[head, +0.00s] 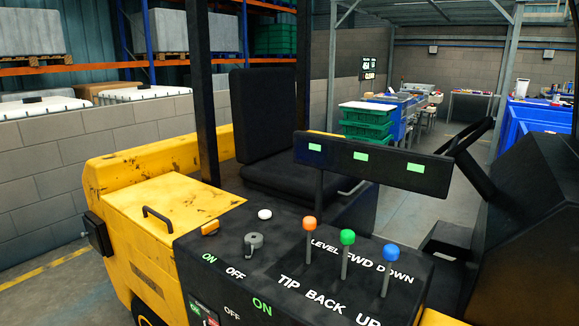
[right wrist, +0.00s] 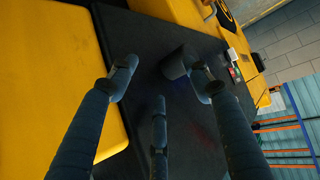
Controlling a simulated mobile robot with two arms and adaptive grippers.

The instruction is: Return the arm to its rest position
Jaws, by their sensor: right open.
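My right gripper (right wrist: 160,82) shows in the right wrist view with its dark jointed fingers spread apart and nothing between them. Its fingers are over a dark panel (right wrist: 140,45) beside yellow bodywork. Neither gripper shows in the head view. There, a black control console (head: 235,270) on a yellow vehicle (head: 150,205) carries an orange-topped lever (head: 309,224), a green-topped lever (head: 347,238), a blue-topped lever (head: 390,252), a grey knob (head: 253,242) and a white button (head: 265,214).
A display bar (head: 372,163) with green lights stands above the levers. Behind it are a black seat (head: 262,115) and a steering wheel (head: 470,165). A block wall (head: 50,160) runs along the left.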

